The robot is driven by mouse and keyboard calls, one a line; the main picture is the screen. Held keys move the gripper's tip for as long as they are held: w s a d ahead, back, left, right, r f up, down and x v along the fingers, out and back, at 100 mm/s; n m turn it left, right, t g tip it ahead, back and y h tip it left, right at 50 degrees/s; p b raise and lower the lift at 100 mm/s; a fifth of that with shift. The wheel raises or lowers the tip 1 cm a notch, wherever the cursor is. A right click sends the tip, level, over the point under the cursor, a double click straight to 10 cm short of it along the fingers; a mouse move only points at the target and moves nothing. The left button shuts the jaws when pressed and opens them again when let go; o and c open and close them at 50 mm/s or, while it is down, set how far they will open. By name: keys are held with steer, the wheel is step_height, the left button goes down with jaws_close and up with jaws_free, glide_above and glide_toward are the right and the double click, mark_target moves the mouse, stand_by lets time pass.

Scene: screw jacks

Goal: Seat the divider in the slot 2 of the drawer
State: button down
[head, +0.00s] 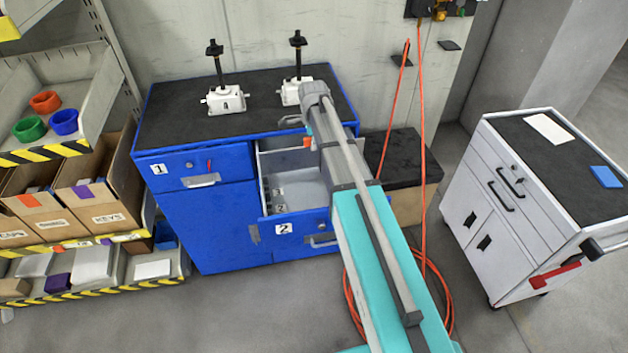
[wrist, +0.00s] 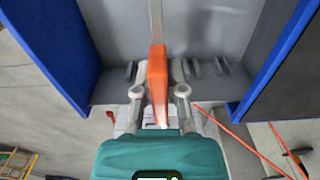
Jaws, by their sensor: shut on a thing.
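The drawer marked 2 (head: 268,231) of the blue cabinet is pulled open. Small number labels (head: 281,208) show on its inside wall. In the wrist view, short dark slot ribs (wrist: 222,66) stand along the near end of the grey drawer interior (wrist: 215,30). My gripper (wrist: 160,95) is shut on the divider's orange grip (wrist: 157,72). A thin pale strip, the divider's edge (wrist: 156,20), runs away from it between the ribs. In the head view a bit of the orange (head: 307,142) shows beside my arm. Whether the divider's lower edge is in a slot is hidden.
Two white screw jacks (head: 225,99) stand on the black cabinet top (head: 255,85). A shelf with boxes (head: 95,190) is at left. A white tool cart (head: 500,210) stands at right. An orange hose (head: 422,180) hangs behind my arm. Floor at front left is clear.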

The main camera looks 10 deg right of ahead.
mark_target(313, 153)
steer(key=shift+f+b, duration=5.2)
steer(key=shift+f, duration=0.35)
steer(key=shift+f+b, duration=1.9)
steer(key=shift+f, duration=0.05)
steer(key=shift+f, duration=0.15)
steer(key=c, duration=0.7)
jaws_free()
steer(key=shift+r, duration=0.2)
step_height(313, 153, up, 12)
steer(key=p, duration=1.2)
